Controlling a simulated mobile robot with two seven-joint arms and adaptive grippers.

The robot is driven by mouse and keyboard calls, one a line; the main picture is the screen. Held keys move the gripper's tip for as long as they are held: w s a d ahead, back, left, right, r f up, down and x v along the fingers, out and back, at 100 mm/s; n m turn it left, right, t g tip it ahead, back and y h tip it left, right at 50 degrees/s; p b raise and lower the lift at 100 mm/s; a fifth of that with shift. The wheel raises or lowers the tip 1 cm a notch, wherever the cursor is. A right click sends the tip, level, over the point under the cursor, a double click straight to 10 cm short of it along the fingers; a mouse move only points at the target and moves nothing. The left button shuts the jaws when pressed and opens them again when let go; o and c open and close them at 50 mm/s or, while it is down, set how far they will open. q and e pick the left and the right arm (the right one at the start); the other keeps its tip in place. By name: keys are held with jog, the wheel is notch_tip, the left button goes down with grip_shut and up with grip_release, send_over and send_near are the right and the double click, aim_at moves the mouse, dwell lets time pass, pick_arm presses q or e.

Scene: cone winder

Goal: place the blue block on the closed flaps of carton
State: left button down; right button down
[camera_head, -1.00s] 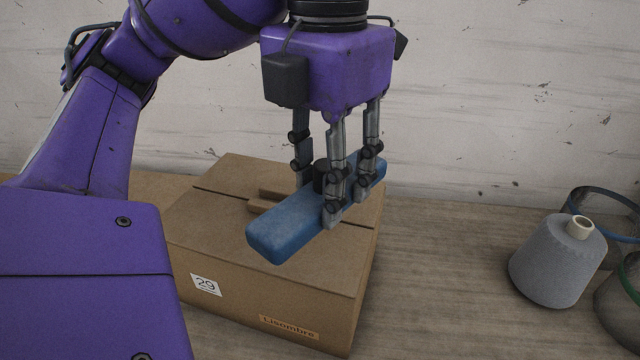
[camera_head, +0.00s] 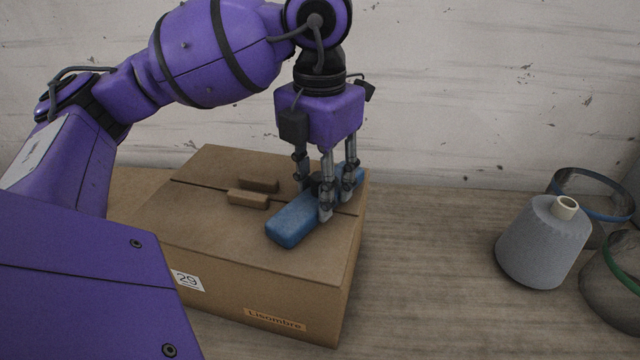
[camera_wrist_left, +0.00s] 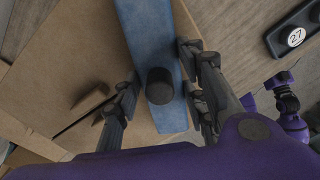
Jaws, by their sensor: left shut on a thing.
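The carton (camera_head: 215,252) stands on the table with its flaps closed, a "29" label and a "Lisombre" label on its front. The blue block (camera_head: 293,222) is long and lies level at the right part of the carton's top, across the flap seam; it seems to touch or be very near the flaps. My left gripper (camera_head: 325,205) points down and is shut on the block around its middle, by a dark knob. In the left wrist view the block (camera_wrist_left: 150,40) runs between the fingers (camera_wrist_left: 160,95), with the knob between them.
Two small brown tabs (camera_head: 248,198) stand on the flaps left of the block. A grey yarn cone (camera_head: 543,245) stands on the table at right, near jars with blue and green rims (camera_head: 595,192). The table (camera_head: 425,260) between carton and cone is clear.

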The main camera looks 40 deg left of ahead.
aim_at(319, 176)
pick_arm(q)
jog(key=shift+f, duration=0.1)
jog(key=c, duration=1.1)
grip_release()
pick_arm(e)
jog(key=shift+s+f, duration=0.1)
pick_arm(q)
jog(key=shift+r, duration=0.2)
notch_tip(319, 176, up, 12)
jog(key=shift+f+p, duration=0.25)
jog(key=shift+p, duration=0.5)
jog(key=shift+r, duration=0.15)
pick_arm(e)
jog(key=shift+d+r, duration=0.1)
jog(key=shift+r, duration=0.7)
